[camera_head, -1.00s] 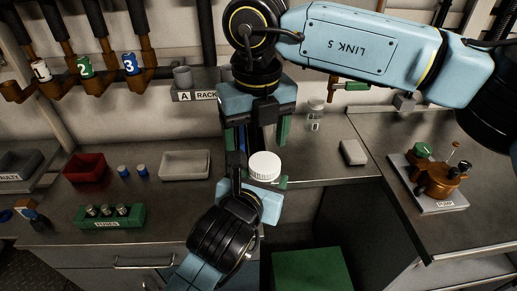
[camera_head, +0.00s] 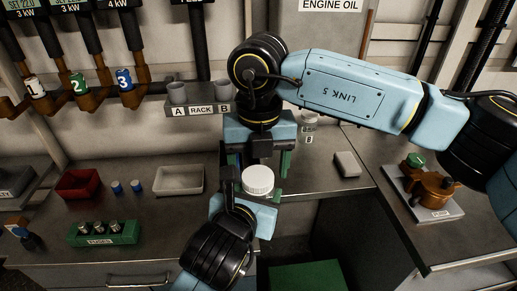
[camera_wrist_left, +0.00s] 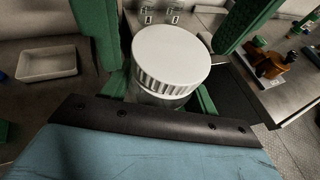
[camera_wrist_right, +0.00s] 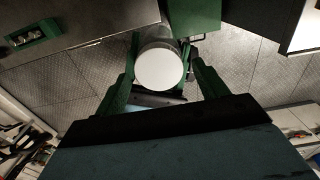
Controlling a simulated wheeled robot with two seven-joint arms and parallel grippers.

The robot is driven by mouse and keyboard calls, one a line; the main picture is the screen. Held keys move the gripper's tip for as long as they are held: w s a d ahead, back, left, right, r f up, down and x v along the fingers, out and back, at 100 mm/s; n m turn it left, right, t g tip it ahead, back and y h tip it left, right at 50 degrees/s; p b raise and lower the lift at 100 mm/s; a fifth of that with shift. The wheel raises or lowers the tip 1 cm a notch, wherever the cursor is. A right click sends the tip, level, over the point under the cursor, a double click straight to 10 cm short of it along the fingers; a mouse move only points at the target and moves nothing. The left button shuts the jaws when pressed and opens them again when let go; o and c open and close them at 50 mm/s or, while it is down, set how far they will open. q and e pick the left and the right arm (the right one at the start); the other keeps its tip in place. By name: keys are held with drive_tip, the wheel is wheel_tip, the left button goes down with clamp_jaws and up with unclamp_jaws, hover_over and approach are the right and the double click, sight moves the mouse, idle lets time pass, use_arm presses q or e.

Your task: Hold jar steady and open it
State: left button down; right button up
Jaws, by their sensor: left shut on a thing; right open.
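The jar has a white ribbed lid (camera_head: 258,180) and a clear body (camera_wrist_left: 155,97), seen best in the left wrist view. My left gripper (camera_head: 256,194) is shut on the jar body from below and in front, holding it upright above the gap between the counters. My right gripper (camera_head: 259,168) is directly above, pointing down and open. Its green fingers stand on either side of the lid, apart from it in the left wrist view. The right wrist view looks down on the lid (camera_wrist_right: 160,69) between the open fingers.
A rack (camera_head: 204,109) with grey cups is behind. A clear jar (camera_head: 308,122) marked B stands on the back counter. A pale tray (camera_head: 179,181), red bin (camera_head: 78,184), green holder (camera_head: 104,233) and small blue items are left. A pump (camera_head: 432,187) is right.

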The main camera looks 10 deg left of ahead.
drive_tip(key=shift+f, duration=0.55)
drive_tip(key=c, duration=1)
drive_tip(key=shift+d+n, duration=0.1)
drive_tip(key=shift+n, duration=1.6)
drive_tip(key=shift+w, duration=0.1)
drive_tip(key=o, duration=1.1)
drive_tip(key=shift+r, duration=0.15)
